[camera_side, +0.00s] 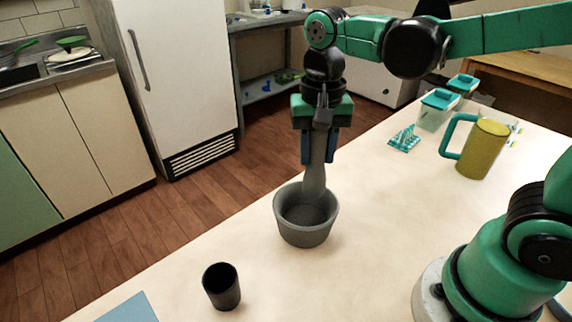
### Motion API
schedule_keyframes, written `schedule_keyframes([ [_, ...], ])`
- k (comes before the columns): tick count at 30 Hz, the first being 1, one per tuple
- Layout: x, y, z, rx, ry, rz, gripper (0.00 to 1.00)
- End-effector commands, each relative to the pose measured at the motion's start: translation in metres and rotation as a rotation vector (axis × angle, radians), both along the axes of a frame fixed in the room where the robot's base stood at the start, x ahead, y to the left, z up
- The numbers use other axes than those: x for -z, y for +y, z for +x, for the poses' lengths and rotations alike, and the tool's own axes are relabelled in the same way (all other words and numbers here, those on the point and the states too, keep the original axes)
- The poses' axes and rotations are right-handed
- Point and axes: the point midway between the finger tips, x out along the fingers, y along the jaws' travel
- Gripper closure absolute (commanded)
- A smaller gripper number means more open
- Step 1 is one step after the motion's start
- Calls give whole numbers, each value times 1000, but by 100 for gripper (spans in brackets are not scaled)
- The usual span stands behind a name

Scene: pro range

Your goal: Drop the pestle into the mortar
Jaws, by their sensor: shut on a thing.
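The grey mortar (306,232) stands upright on the light table. My gripper (319,148) is above it, pointing down, with its blue fingers shut on the grey pestle (315,172). The pestle hangs nearly upright, and its lower end shows at the mortar's opening, toward the back rim. I cannot tell whether the tip is inside the mortar or just above or behind the rim.
A black cup (221,288) stands at the front left, near a blue flat item (128,309). The table (376,215) between is clear.

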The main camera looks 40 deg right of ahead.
Motion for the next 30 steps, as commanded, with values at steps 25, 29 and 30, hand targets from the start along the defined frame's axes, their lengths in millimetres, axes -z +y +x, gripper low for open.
schedule_keyframes([
  [25, 11, 0, -1, 0, 0, 0, 30],
  [29, 6, 0, 0, 0, 0, 0, 30],
  [30, 2, 0, 0, 0, 0, 0, 30],
])
